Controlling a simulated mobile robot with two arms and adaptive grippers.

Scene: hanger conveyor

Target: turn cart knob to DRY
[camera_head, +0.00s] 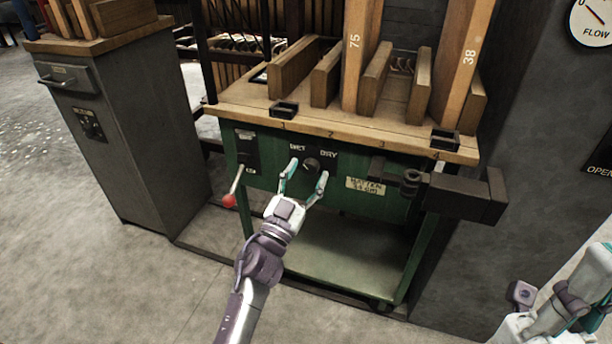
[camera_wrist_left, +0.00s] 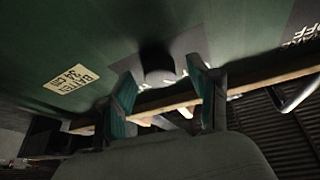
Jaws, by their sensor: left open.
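The cart knob (camera_head: 311,166) is a dark round dial on the green front panel of the cart, between the labels WET (camera_head: 297,147) and DRY (camera_head: 328,154). My left gripper (camera_head: 305,180) is open in front of the panel, with its fingertips on either side of the knob. In the left wrist view the knob (camera_wrist_left: 157,66) shows as a dark cylinder between the two teal fingers (camera_wrist_left: 163,85). I cannot tell whether the fingers touch it. The knob's pointer direction is too small to tell. The right arm shows at the lower right; its gripper fingertips cannot be made out.
A lever with a red ball (camera_head: 229,201) sits left of the knob. A dark clamp-like block (camera_head: 465,195) juts out at the cart's right front. The wooden top (camera_head: 350,125) holds upright boards. A grey cabinet (camera_head: 125,140) stands at left. Floor in front is clear.

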